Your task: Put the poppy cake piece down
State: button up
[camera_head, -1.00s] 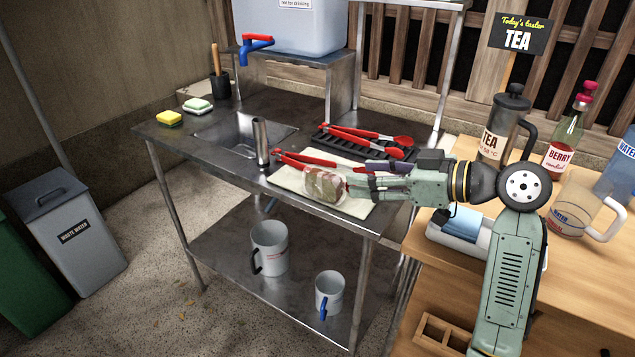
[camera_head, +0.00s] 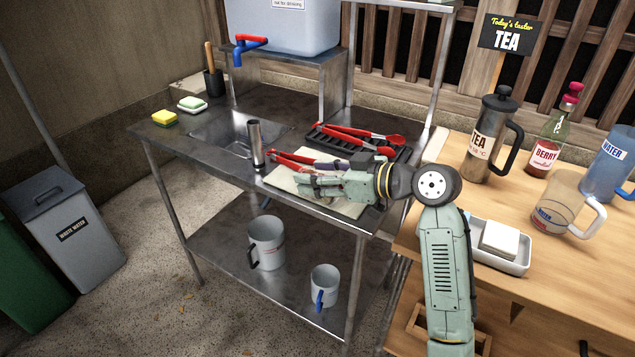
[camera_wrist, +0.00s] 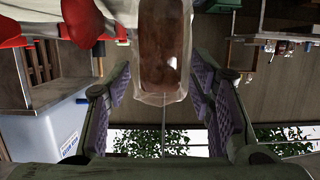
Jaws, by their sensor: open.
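The poppy cake piece (camera_wrist: 163,45) is a brown block in a clear wrapper. In the wrist view it lies at the top, between and beyond my finger pads, with a small gap visible on each side. My gripper (camera_wrist: 160,88) is open, its purple pads on either side. In the head view my gripper (camera_head: 312,185) is low over a cream mat (camera_head: 345,207) on the steel sink table. The gripper hides most or all of the piece there, so its contact with the mat cannot be told.
Red-handled tongs (camera_head: 295,160) lie just behind my gripper. A steel cylinder (camera_head: 255,145) stands to its left by the sink (camera_head: 225,135). A black rack (camera_head: 350,140) with red utensils is behind. The wooden counter at right holds a tea press (camera_head: 492,138) and a white tray (camera_head: 500,262).

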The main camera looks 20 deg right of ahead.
jog(key=shift+c, duration=0.3)
jog(key=c, duration=0.8)
jog(key=shift+o, duration=0.2)
jog(key=shift+r, duration=0.1)
